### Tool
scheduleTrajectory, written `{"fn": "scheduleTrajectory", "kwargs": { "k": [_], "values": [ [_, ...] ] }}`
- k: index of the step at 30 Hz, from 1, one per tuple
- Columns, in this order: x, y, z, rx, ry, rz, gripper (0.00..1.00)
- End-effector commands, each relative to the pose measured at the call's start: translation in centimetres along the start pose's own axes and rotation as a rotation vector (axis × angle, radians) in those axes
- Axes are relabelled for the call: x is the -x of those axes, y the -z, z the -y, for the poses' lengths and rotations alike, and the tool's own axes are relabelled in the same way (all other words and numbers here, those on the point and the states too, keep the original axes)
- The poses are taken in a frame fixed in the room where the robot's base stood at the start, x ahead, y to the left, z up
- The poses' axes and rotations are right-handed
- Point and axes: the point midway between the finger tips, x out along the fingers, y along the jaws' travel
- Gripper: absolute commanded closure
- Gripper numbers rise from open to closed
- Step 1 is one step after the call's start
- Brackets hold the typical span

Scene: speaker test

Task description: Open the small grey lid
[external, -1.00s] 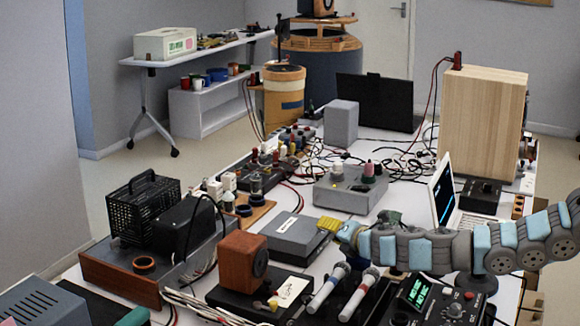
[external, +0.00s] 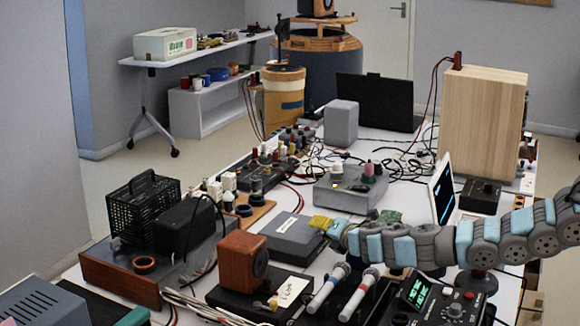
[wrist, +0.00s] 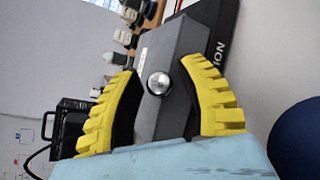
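A flat grey box (external: 288,238) with a pale label lies on the table in the external view, left of my gripper (external: 321,223). In the wrist view, a grey surface (wrist: 180,40) with a round silver knob (wrist: 159,83) lies ahead of my gripper (wrist: 160,68). The yellow ridged fingers are spread wide, one on each side of the knob, with nothing held. The grey lid appears closed; its edges are partly hidden by the fingers. I cannot tell whether the fingers touch the box.
A grey device with knobs (external: 350,188) sits behind my gripper. Cables and equipment crowd the table.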

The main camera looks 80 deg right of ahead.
Motion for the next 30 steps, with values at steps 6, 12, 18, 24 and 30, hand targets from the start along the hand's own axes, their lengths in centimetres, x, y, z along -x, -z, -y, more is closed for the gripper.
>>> {"fn": "scheduleTrajectory", "kwargs": {
  "k": [6,12,18,24,30],
  "values": [
    [0.0,0.0,0.0,0.000,0.000,0.000,1.00],
    [0.0,0.0,0.0,0.001,0.001,0.000,1.00],
    [0.0,-0.1,-0.2,0.005,0.006,-0.003,1.00],
    [0.1,-0.3,-0.7,0.016,0.022,-0.014,1.00],
    [0.3,-0.4,-1.4,0.037,0.048,-0.035,1.00]
  ]
}}
